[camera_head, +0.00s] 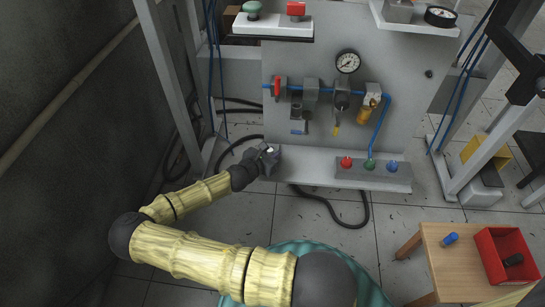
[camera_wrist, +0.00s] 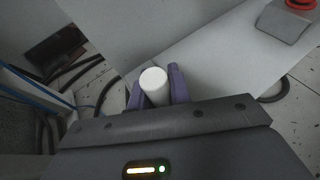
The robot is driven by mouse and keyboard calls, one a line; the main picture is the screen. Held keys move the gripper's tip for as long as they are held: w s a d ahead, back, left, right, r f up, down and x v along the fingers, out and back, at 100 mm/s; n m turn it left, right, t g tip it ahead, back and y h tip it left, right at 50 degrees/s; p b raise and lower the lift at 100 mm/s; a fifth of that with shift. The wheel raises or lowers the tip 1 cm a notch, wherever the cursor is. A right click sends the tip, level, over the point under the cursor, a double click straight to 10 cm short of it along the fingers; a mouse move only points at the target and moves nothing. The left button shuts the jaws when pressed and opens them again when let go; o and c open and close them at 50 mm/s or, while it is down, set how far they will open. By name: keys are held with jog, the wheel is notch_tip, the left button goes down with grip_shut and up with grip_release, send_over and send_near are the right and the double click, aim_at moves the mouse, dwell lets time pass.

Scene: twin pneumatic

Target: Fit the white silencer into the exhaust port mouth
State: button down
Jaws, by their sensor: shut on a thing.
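The white silencer (camera_wrist: 154,82) stands between the two purple fingers of my gripper (camera_wrist: 155,90) in the wrist view, its round white end showing. My gripper is shut on it. In the head view my gripper (camera_head: 268,156) is low at the left, over the left end of the panel's grey base shelf, with a small white spot of the silencer (camera_head: 270,149) showing. The grey panel (camera_head: 300,130) carries a pneumatic line with a gauge, a red-handled valve (camera_head: 277,88) and blue tubing. I cannot make out the exhaust port mouth in either view.
Red, green and blue buttons sit on a block (camera_head: 371,176) at the shelf's right. A wooden stool (camera_head: 455,270) at lower right holds a blue cylinder (camera_head: 450,239) and a red tray (camera_head: 487,251) with a dark item. Black hoses lie on the floor. Frame posts stand both sides.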

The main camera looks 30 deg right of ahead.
jog(key=shift+f, duration=0.15)
jog(key=c, duration=1.3)
grip_release()
jog(key=shift+f, duration=0.1)
jog(key=p+v, duration=0.7)
jog(key=v, duration=0.5)
